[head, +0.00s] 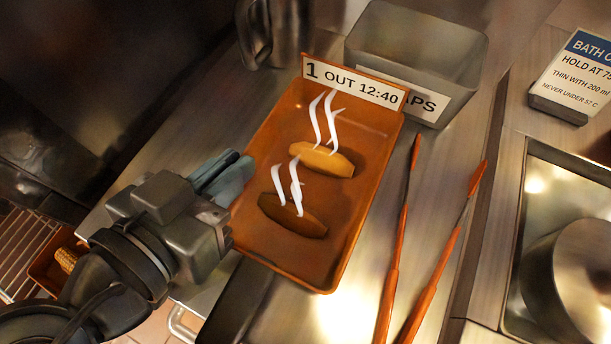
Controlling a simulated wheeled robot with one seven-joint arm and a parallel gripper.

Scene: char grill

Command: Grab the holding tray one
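The holding tray one (345,240) is an orange-brown rectangular tray in the middle of the head view. Its far end carries a white label (353,82) reading "1 OUT 12:40". A lighter golden food piece (322,160) and a darker brown one (292,217) lie in it, with white steam marks above them. My gripper (226,178) is at the tray's left edge, its blue-grey fingers close together beside the rim. The fingers overlap in this view, so I cannot tell whether they are apart or closed on the rim.
A grey metal bin (415,45) with a partly hidden label stands behind the tray. A metal jug (273,35) is at the back left. Orange-handled tongs (432,275) lie to the right. A sign (575,85) and a metal basin (570,165) are farther right.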

